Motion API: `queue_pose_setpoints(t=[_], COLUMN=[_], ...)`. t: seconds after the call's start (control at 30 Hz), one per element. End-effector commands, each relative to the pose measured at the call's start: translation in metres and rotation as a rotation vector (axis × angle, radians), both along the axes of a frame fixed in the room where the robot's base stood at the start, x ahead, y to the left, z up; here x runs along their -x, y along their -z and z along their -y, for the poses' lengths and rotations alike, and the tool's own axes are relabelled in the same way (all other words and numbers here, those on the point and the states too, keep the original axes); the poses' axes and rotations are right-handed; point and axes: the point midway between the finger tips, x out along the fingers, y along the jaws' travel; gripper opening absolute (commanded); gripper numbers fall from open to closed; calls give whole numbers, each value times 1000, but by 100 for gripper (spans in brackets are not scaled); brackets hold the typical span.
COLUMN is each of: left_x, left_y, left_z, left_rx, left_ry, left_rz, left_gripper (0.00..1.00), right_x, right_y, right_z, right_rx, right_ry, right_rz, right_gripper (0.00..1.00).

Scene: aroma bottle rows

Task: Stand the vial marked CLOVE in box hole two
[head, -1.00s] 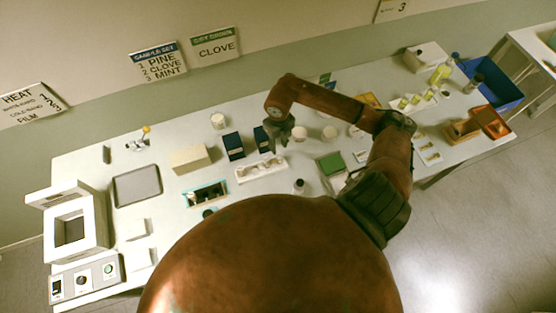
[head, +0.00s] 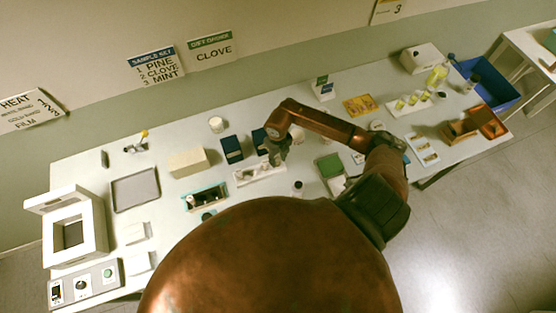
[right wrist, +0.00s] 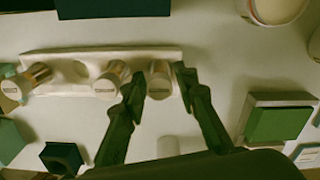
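A white rack (head: 246,178) lies in the middle of the table. My right gripper (head: 276,158) is over the rack's right end. In the right wrist view its fingers (right wrist: 158,86) stand apart on either side of the rightmost vial (right wrist: 160,78). I see no clear grip on it. A teal-edged box (head: 188,204) with dark contents lies left of the rack; its holes cannot be made out. My left gripper is not in view.
Dark blue boxes (head: 232,149) stand behind the rack. A green-topped box (head: 329,165) stands right of it, and a small dark-topped bottle (head: 298,188) in front. A grey tray (head: 135,189) lies at left. The wall sign (head: 157,66) lists PINE, CLOVE, MINT.

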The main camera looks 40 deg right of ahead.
Motion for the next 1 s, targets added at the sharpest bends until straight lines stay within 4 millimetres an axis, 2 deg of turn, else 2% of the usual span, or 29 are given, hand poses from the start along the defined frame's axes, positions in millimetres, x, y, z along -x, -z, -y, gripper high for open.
queue_pose_setpoints(t=[0.13, 0.5, 0.83, 1.0], left_x=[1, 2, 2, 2], left_y=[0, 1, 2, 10], left_z=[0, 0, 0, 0], left_rx=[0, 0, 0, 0], left_ry=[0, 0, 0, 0], left_rz=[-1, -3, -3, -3], left_gripper=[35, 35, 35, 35], right_x=[0, 0, -1, -1], right_y=[0, 0, -3, -16], right_z=[0, 0, 1, 1], right_rx=[0, 1, 2, 3], right_ry=[0, 0, 0, -1], right_rz=[0, 0, 1, 3], right_gripper=[28, 2, 2, 2])
